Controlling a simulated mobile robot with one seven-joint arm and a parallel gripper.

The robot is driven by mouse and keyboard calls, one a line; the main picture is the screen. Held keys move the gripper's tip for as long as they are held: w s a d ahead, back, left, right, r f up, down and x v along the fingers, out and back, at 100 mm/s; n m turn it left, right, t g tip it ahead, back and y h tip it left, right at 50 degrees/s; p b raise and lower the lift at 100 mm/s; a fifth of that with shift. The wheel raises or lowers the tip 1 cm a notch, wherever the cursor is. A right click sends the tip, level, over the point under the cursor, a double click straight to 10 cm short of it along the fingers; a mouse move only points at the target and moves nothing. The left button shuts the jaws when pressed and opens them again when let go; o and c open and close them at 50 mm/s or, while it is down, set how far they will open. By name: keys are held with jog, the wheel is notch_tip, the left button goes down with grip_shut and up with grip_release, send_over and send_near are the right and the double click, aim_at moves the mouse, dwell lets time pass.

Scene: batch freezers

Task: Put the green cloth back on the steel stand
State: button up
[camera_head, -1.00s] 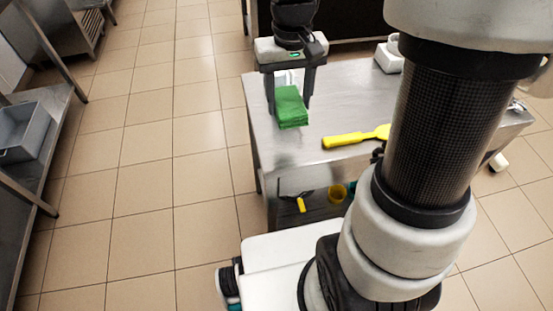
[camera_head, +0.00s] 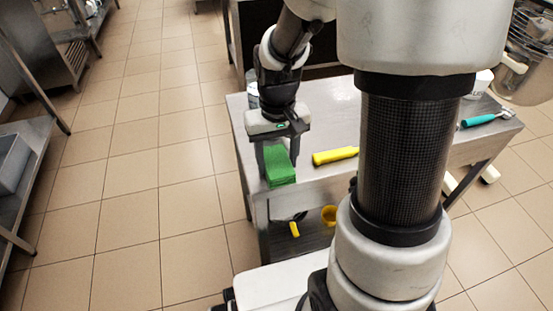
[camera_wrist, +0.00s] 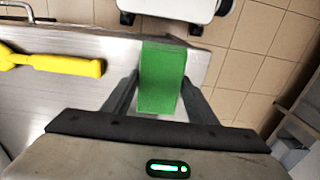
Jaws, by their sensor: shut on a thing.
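The green cloth (camera_head: 279,168) is a folded block at the near left corner of the steel stand (camera_head: 228,112). My gripper (camera_head: 280,158) points down and is shut on the cloth. In the wrist view the cloth (camera_wrist: 162,80) sits between the two fingers, close to the edge of the stand's top (camera_wrist: 115,48). I cannot tell whether the cloth's underside touches the top.
A yellow tool (camera_head: 335,156) lies right of the cloth on the stand. A teal-handled tool (camera_head: 487,118) lies at the right end. Yellow items (camera_head: 329,215) sit on the lower shelf. A grey bin (camera_head: 12,163) stands at the left.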

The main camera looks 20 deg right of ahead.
jog(key=shift+f, duration=0.15)
jog(key=o, duration=1)
